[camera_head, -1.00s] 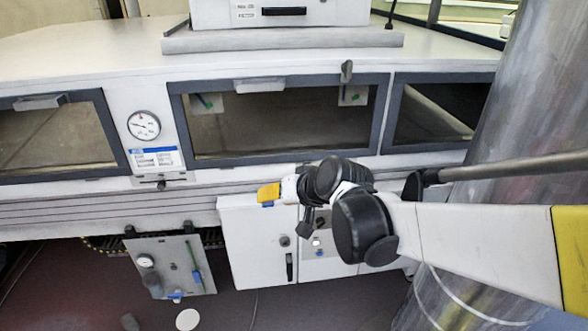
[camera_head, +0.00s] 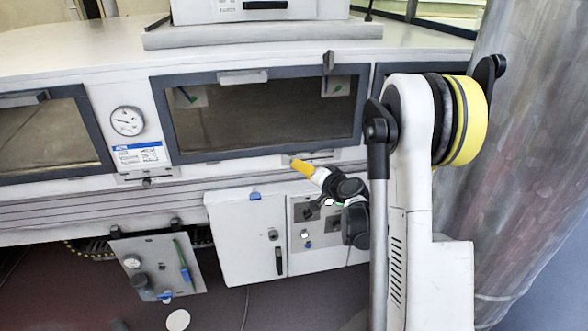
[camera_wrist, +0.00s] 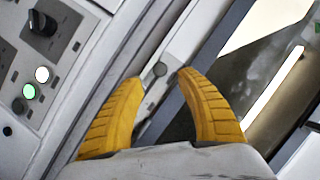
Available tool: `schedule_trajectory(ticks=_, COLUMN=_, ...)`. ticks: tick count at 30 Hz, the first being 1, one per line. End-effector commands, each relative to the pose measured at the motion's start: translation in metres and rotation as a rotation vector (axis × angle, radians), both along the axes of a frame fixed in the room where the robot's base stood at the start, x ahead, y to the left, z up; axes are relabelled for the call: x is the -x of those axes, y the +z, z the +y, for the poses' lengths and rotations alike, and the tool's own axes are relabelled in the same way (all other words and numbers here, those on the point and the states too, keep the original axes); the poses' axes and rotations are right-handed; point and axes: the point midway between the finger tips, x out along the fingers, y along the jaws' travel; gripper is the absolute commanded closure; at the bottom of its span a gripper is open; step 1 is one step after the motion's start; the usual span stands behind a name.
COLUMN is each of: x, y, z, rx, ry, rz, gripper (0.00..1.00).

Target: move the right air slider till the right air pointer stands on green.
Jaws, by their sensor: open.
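A light slider rail (camera_wrist: 178,45) with a round grey knob (camera_wrist: 160,69) runs along the wall in the wrist view. The knob shows between the two yellow fingertips of my gripper (camera_wrist: 158,78), which is open and holds nothing. I cannot tell whether a finger touches it. In the head view my gripper (camera_head: 301,167) is at the rail below the middle window's right part and hides the knob. Inside that window, at upper right, a small plate (camera_head: 338,85) bears a green mark. The pointer's place against the green is too small to tell.
A similar slider (camera_head: 147,181) sits under the round gauge (camera_head: 127,121) at left. A second marked plate (camera_head: 189,97) is inside the window at left. Below are a white cabinet (camera_head: 240,245) and a switch panel (camera_wrist: 28,75) with a lit green button (camera_wrist: 29,91).

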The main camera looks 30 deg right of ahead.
Motion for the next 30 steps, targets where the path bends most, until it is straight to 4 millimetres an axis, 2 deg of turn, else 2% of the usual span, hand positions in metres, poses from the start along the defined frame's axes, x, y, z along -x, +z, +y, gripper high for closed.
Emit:
schedule_trajectory(ticks=3, x=-0.024, y=-0.01, z=0.002, rx=-0.001, ry=0.003, rz=0.0, gripper=0.56)
schedule_trajectory(ticks=9, x=-0.051, y=-0.016, z=0.003, rx=-0.001, ry=0.002, rz=0.001, gripper=0.56)
schedule_trajectory(ticks=14, x=-0.059, y=-0.017, z=0.003, rx=0.0, ry=0.001, rz=0.0, gripper=0.56)
schedule_trajectory(ticks=21, x=-0.059, y=-0.016, z=0.003, rx=0.0, ry=0.001, rz=0.001, gripper=0.56)
schedule_trajectory(ticks=23, x=-0.059, y=-0.016, z=0.003, rx=0.0, ry=0.001, rz=0.001, gripper=0.73)
schedule_trajectory(ticks=25, x=-0.059, y=-0.016, z=0.003, rx=0.0, ry=0.001, rz=0.001, gripper=0.94)
schedule_trajectory(ticks=26, x=-0.059, y=-0.016, z=0.003, rx=0.0, ry=0.001, rz=0.001, gripper=1.0)
schedule_trajectory(ticks=30, x=-0.059, y=-0.016, z=0.003, rx=0.0, ry=0.001, rz=0.001, gripper=1.0)
